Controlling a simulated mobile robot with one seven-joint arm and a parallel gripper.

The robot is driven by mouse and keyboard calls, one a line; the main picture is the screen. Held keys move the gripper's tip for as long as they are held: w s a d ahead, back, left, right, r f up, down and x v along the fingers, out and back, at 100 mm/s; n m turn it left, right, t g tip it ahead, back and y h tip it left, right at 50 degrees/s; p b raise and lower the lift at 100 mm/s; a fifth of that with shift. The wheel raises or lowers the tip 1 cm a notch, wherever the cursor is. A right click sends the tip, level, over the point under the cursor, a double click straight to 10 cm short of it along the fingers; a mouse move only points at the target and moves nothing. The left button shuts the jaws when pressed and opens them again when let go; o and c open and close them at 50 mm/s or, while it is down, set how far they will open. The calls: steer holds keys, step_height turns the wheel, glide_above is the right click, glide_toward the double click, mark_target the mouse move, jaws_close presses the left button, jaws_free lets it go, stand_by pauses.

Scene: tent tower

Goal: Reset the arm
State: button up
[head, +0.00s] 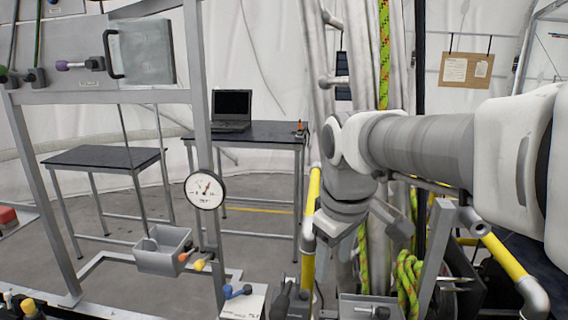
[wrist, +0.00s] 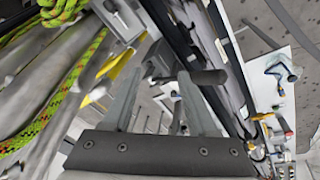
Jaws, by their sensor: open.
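My arm (head: 420,140) reaches in from the right in the head view and bends down at its wrist, in front of the pipes and ropes. My gripper (wrist: 158,90) shows in the wrist view with its two grey fingers spread apart. Nothing is clearly held between them. A dark cylindrical handle (wrist: 205,77) appears by the right fingertip; whether it touches cannot be told. In the head view the fingertips are hard to make out against the clutter below the wrist.
A green-and-yellow rope (head: 408,277) hangs close to the arm, also in the wrist view (wrist: 62,95). Yellow rails (head: 312,205) and a metal frame (head: 200,110) with a gauge (head: 205,190) and grey bin (head: 163,250) stand nearby. A laptop (head: 232,108) sits on a table behind.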

steer(key=s+d+f+m+t, duration=0.1)
steer(key=s+d+m, duration=0.2)
steer(key=s, duration=0.3)
steer(key=s+d+f+m+t, duration=0.1)
steer(key=s+d+f+m, duration=0.1)
steer(key=s+m, duration=0.3)
steer(key=shift+s+d+f+t, duration=0.2)
steer(key=shift+s+d+t, duration=0.25)
steer(key=shift+s, duration=0.55)
